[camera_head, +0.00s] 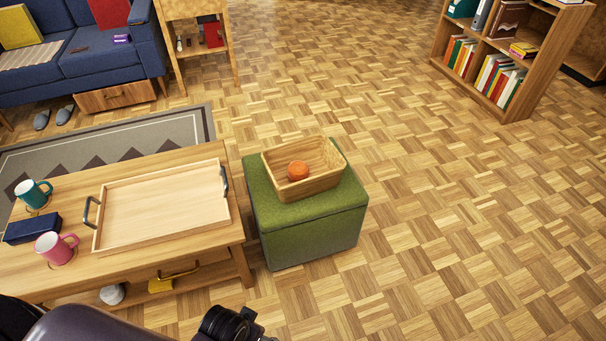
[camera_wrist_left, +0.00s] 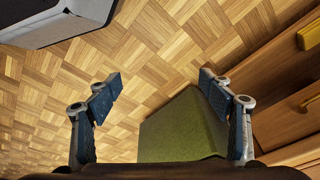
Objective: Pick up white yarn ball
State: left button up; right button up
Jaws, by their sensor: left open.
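A round whitish ball (camera_head: 112,293), which looks like the white yarn ball, sits low under the coffee table's front edge, on its lower shelf. It does not show in the left wrist view. My left arm comes in at the bottom of the head view, right of the ball, with its fingertips out of the picture. In the left wrist view my left gripper (camera_wrist_left: 160,90) is open, with bare floor and part of the green ottoman (camera_wrist_left: 180,130) between and beyond its fingers. It holds nothing. My right gripper is in neither view.
The coffee table (camera_head: 185,263) bears a wooden tray (camera_head: 160,205), two mugs and a dark blue case (camera_head: 33,229). A yellow item (camera_head: 160,285) is near the ball. The green ottoman (camera_head: 315,235) holds a basket (camera_head: 322,185) with an orange ball (camera_head: 298,171). Floor is clear at right.

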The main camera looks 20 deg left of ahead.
aim_at(111, 294)
jog(key=u, duration=2.35)
jog(key=i+u, duration=0.15)
jog(key=u, duration=0.2)
jog(key=i+u, duration=0.1)
jog(key=u, duration=0.25)
jog(key=i+l+u, duration=0.15)
jog(key=u, duration=0.2)
